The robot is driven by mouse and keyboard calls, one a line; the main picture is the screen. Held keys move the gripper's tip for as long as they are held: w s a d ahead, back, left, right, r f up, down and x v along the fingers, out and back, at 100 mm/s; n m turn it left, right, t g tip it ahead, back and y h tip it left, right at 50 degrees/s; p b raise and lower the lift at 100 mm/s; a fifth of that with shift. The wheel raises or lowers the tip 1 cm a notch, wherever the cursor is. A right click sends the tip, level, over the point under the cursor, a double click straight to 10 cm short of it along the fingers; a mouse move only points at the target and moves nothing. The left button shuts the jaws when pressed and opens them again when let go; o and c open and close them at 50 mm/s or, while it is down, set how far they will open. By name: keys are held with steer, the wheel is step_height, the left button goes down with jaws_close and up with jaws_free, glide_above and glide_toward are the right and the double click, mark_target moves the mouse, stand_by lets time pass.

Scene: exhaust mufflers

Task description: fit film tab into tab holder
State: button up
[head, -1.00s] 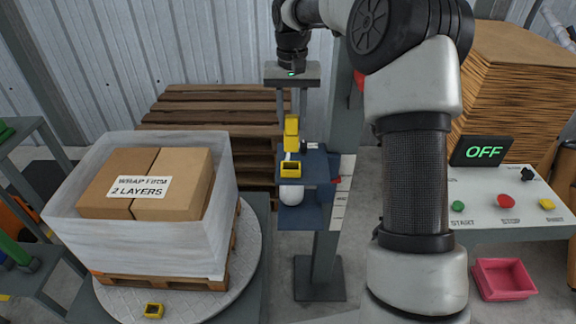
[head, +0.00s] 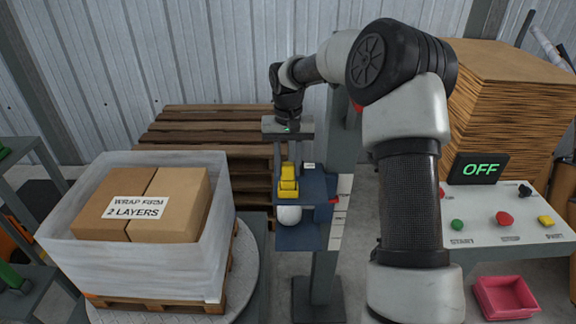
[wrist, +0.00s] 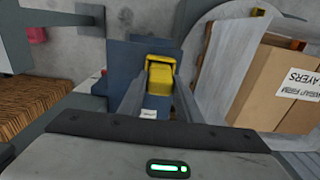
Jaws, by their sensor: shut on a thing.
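My gripper (head: 288,168) points down over the blue carriage (head: 318,188) on the grey mast, its fingers shut on the yellow film tab (head: 288,170). The yellow tab holder (head: 288,190) sits on the carriage directly below the tab. The tab meets or overlaps the holder in the head view; how far it is inside cannot be told. In the wrist view the tab (wrist: 160,72) shows between the fingers, over the blue carriage (wrist: 126,68), and largely hides the holder. A white roll (head: 289,214) shows under the carriage's upper shelf.
A film-wrapped box load (head: 130,262) stands on a turntable at left. At right are a control panel (head: 480,205) with an OFF display (head: 474,168), a pink bin (head: 505,298) and stacked cardboard (head: 515,90).

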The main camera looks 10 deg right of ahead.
steer(key=shift+f, duration=0.2)
steer(key=o, duration=1.1)
steer(key=shift+r, duration=0.15)
